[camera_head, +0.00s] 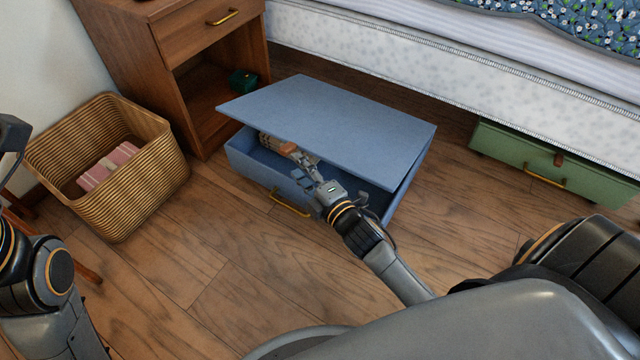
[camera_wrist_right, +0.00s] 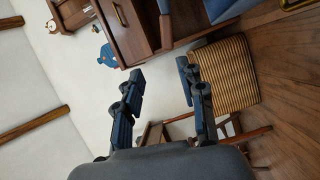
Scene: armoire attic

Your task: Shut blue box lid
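The blue box (camera_head: 243,160) stands on the wood floor with a gold handle on its front. Its blue lid (camera_head: 335,115) is partly raised, with a gap along the front. My right gripper (camera_head: 312,182) is at the front of the box, in front of the gap and below the lid's front edge. I cannot tell if it touches the lid. In the right wrist view its two fingers (camera_wrist_right: 160,85) are spread with nothing between them. My left arm shows at the left edge, but its gripper is not clearly in view.
A wicker basket (camera_head: 130,205) with a pinkish item stands left of the box. A wooden nightstand (camera_head: 185,70) stands behind it. A bed (camera_head: 400,50) is at the back, with a green box (camera_head: 555,165) beneath. Some brownish items (camera_head: 288,148) show inside the blue box.

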